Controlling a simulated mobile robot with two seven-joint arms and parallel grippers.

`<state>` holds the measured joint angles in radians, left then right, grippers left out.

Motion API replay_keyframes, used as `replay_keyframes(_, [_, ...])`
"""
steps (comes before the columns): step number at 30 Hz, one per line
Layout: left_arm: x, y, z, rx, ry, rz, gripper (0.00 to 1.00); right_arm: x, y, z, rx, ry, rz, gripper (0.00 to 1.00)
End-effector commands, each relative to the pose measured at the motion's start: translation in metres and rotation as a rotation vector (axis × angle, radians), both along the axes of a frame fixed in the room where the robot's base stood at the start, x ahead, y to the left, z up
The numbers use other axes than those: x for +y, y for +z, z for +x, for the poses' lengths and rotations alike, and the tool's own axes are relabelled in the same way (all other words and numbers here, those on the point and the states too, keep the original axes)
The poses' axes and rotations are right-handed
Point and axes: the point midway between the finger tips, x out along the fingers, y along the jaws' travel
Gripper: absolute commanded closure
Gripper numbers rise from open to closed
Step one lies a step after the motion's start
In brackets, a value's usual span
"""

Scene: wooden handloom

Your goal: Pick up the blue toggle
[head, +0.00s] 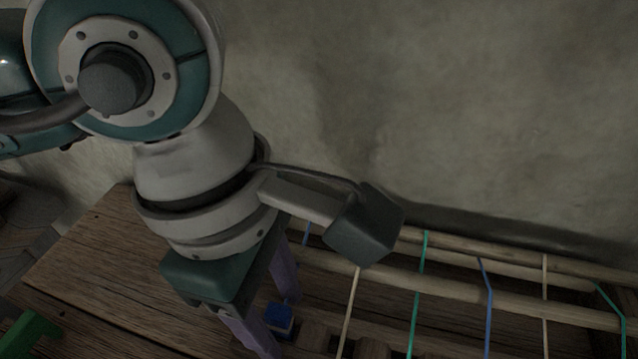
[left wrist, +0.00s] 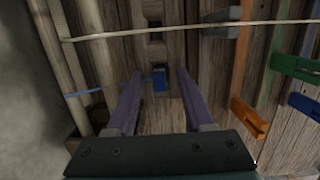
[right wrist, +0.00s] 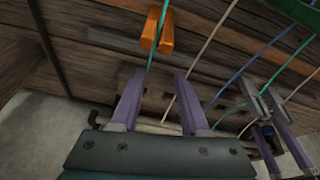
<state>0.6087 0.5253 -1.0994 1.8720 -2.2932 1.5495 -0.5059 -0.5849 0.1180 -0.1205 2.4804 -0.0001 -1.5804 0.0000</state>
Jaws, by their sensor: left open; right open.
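The blue toggle (head: 280,318) is a small blue block on the wooden loom frame, low in the head view. My left gripper (head: 277,328) points down over it, open, with one purple finger on each side. In the left wrist view the toggle (left wrist: 159,79) lies between the two fingertips (left wrist: 160,73), with gaps on both sides. A blue cord runs left from near it. In the right wrist view the toggle (right wrist: 267,130) is partly hidden by the left gripper's fingers. My right gripper (right wrist: 158,74) is open and empty; it is outside the head view.
An orange clip (right wrist: 157,31) lies beyond the right fingertips. Other orange (left wrist: 248,117), green (left wrist: 296,68) and blue (left wrist: 306,103) pieces lie to the right. A green piece (head: 30,335) is at lower left. Coloured cords cross the loom's rails (head: 470,295); a wall (head: 480,110) stands behind.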

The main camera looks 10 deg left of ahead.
Motion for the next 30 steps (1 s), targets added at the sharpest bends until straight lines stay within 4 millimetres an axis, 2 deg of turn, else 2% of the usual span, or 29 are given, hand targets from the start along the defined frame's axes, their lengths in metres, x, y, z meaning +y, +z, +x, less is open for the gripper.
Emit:
replay_keyframes(8, [-0.0010,-0.0047,0.0000,0.000,0.000,-0.001,0.47,-0.0004,0.0001,0.0015,-0.004,0.000,-0.002,0.55])
replay_keyframes(22, [-0.0008,-0.0043,0.0001,0.000,0.000,-0.001,1.00,-0.0011,0.0001,0.0019,-0.006,0.002,-0.004,0.55])
replay_keyframes(30, [-0.0008,-0.0043,0.0000,0.000,0.000,-0.001,1.00,-0.0012,0.0002,0.0020,-0.006,0.002,-0.004,0.55])
